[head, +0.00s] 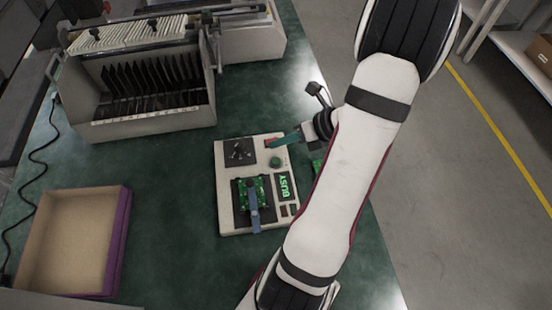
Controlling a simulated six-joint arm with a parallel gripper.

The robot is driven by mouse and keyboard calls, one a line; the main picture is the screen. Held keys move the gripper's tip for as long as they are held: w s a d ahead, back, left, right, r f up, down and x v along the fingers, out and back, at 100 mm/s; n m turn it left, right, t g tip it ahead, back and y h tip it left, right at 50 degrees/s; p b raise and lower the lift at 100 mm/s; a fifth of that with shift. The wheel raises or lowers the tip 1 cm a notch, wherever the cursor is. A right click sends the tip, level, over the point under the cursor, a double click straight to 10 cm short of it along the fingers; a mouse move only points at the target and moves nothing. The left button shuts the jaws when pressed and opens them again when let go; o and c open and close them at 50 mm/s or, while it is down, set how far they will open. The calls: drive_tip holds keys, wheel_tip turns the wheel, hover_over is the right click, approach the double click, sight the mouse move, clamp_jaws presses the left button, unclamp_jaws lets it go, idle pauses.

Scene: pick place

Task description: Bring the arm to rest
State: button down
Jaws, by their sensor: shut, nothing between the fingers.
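My arm reaches across the right side of the green table (180,190) in the head view. My gripper (280,141) is shut and empty, its teal fingers pointing left over the upper right of a beige test device (228,158). The fingertips are at or just above a red part (269,142) of the device; I cannot tell whether they touch it. The device's display (285,188) shows BUSY in green. A green circuit board (242,196) sits in the device under a blue-grey lever (254,205).
An open cardboard box with purple sides (123,235) stands at the lower left. A grey rack (140,122) with black slots is at the upper left. Part of a green item (317,166) shows beside my arm. A black cable (38,160) runs along the left.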

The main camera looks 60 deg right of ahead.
drive_tip(key=w+a+r+n+g+y, duration=0.1)
drive_tip(key=w+a+r+n+g, duration=0.2)
drive_tip(key=a+n, duration=0.55)
drive_tip(key=w+a+r+n+g+y, duration=0.1)
drive_tip(key=a+r+n+g+y, duration=0.1)
drive_tip(key=a+r+n, duration=0.45)
drive_tip(key=s+a+r+n+g+h, duration=0.1)
drive_tip(key=s+a+n, duration=0.4)
drive_tip(key=n, duration=0.5)
drive_tip(key=s+a+n+g+h, duration=0.2)
drive_tip(key=s+a+n, duration=0.4)
drive_tip(key=a+n, duration=0.3)
drive_tip(key=shift+s+a+r+n+g+h, duration=0.2)
drive_tip(key=shift+r+n+g+h, duration=0.2)
drive_tip(key=shift+n+h, duration=0.3)
drive_tip(key=shift+w, duration=0.1)
